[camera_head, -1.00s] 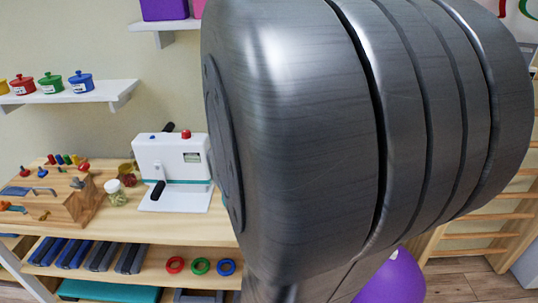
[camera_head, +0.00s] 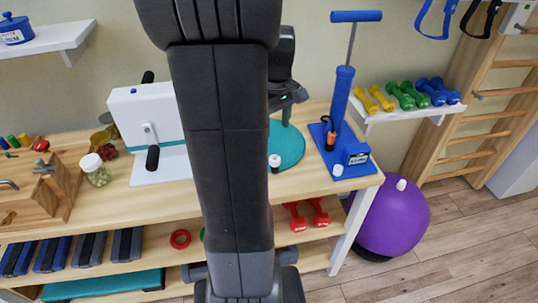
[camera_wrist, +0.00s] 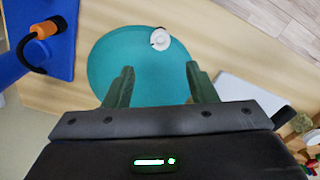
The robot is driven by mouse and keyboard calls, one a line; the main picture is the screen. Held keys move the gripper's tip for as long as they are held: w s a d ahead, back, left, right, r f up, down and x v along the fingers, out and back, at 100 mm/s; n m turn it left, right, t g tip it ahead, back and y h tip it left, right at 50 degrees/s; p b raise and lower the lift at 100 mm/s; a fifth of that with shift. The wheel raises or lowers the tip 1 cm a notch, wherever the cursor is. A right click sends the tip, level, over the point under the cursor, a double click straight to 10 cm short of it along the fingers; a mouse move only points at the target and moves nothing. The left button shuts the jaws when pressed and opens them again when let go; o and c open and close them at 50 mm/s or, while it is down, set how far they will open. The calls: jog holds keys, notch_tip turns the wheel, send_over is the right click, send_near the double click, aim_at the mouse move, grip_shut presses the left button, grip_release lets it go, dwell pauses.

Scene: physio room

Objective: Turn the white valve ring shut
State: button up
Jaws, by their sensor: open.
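A small white round piece (camera_wrist: 160,40), which may be the valve ring, is at the edge of a teal disc (camera_wrist: 105,62) in the wrist view. In the head view the white piece (camera_head: 274,161) shows at the front of the teal disc (camera_head: 291,150), just right of my arm. My gripper (camera_wrist: 160,72) is open and empty above the disc, with the white piece beyond the gap between its fingertips. In the head view my arm hides part of the disc and whatever stands on it.
A blue pump (camera_head: 342,105) on a blue base stands right of the disc, with a white knob (camera_head: 338,170) on the base. A white hand-crank device (camera_head: 140,120) and a jar (camera_head: 95,170) stand left. Dumbbells (camera_head: 405,95) lie on the wall shelf. A purple ball (camera_head: 393,217) is at right.

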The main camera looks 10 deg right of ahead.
notch_tip(320, 180, down, 12)
jog(key=shift+r+b, duration=0.1)
jog(key=shift+b, duration=0.3)
